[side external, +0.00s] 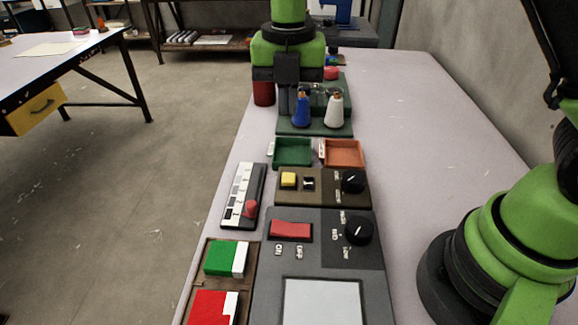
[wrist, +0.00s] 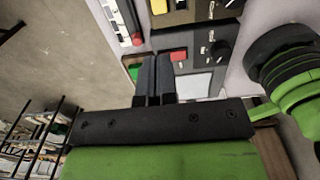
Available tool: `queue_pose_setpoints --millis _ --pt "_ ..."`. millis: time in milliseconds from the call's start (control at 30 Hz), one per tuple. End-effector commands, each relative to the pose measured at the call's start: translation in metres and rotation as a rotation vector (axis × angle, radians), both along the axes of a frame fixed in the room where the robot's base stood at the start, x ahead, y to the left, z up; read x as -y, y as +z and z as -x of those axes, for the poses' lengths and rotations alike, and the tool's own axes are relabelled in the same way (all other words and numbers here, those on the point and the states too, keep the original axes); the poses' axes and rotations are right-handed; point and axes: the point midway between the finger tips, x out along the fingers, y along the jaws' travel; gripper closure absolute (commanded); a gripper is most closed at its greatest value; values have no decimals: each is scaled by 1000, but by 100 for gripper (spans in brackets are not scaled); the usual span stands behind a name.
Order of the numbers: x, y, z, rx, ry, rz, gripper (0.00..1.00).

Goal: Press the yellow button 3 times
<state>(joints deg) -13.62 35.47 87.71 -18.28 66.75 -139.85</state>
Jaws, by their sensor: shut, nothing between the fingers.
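The yellow button (side external: 288,179) is a small square cap on a brown panel (side external: 315,201), left of a black-and-white toggle and a black dial. It shows partly at the top edge of the wrist view (wrist: 159,6). My gripper (side external: 284,116) hangs high, fingers down, overlapping the far part of the bench in the side view. In the wrist view my gripper (wrist: 154,58) has its two dark fingers together with nothing between them. It is apart from the yellow button, and the fingertips appear below it in the picture, left of the red switch.
A grey panel with a red switch (side external: 290,230), dial and pale pad is in front. A slider box (side external: 243,190) stands left. Green (side external: 292,151) and orange (side external: 343,153) trays lie behind, then blue and white cones. The bench's right side (side external: 430,140) is clear.

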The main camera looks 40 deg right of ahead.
Motion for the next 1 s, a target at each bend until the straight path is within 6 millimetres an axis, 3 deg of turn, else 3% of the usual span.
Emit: queue_pose_setpoints --millis 367,800,1000 --pt "0 -10 0 -3 -2 0 100" --pt "0 -98 1 -4 -5 0 100" --pt "0 -128 1 -2 -5 -1 100"
